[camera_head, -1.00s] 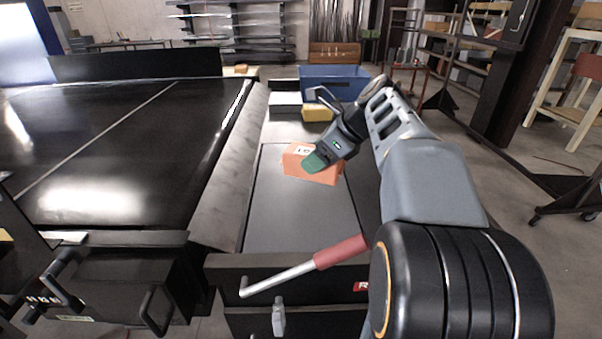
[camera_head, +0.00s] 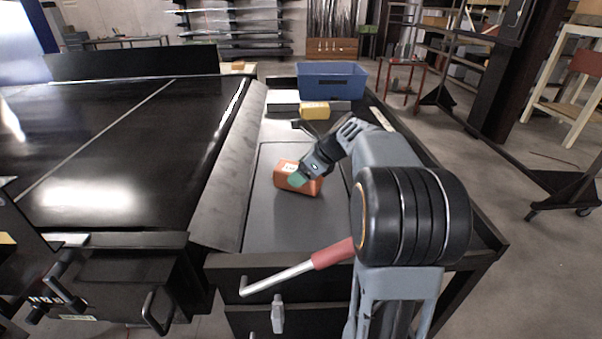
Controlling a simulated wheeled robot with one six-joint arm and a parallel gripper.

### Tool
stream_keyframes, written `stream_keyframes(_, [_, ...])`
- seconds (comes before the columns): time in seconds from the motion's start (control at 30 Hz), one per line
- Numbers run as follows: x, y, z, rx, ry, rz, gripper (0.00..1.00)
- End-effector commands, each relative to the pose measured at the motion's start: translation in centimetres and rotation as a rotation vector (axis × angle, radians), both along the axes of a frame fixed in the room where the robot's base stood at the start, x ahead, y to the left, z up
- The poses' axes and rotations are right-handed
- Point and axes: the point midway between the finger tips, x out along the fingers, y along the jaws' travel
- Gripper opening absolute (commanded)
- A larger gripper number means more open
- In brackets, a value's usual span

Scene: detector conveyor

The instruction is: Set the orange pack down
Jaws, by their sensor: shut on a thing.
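The orange pack (camera_head: 311,187) has a white label on its top. It is over the middle of the dark grey plate (camera_head: 275,228) on the side bench. My gripper (camera_head: 298,180) reaches it from the upper right, with a green finger against its near side. The gripper is shut on the pack. The far finger is hidden. The pack looks low over the plate, but I cannot tell whether its underside touches it.
Behind the plate are a yellow pack (camera_head: 314,111), a white box (camera_head: 283,97) and a blue bin (camera_head: 332,80). The black conveyor (camera_head: 110,150) lies to the left. A red-handled lever (camera_head: 333,254) sits at the bench's front edge. The plate around the pack is clear.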

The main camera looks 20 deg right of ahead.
Motion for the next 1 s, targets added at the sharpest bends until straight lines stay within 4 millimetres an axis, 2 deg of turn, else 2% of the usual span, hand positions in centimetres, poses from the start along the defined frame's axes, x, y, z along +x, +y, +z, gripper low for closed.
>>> stream_keyframes(0.1, [0.0, -0.03, -0.76, -0.001, -0.002, -0.001, 0.36])
stream_keyframes(0.47, [-0.01, -0.02, -1.13, -0.001, -0.002, -0.001, 0.36])
stream_keyframes(0.5, [-0.03, -0.02, -1.17, -0.001, -0.001, -0.001, 0.77])
stream_keyframes(0.73, [-0.03, -0.02, -1.14, 0.0, 0.0, 0.0, 0.99])
stream_keyframes(1.0, [-0.03, -0.03, -0.9, -0.001, -0.001, 0.0, 1.0])
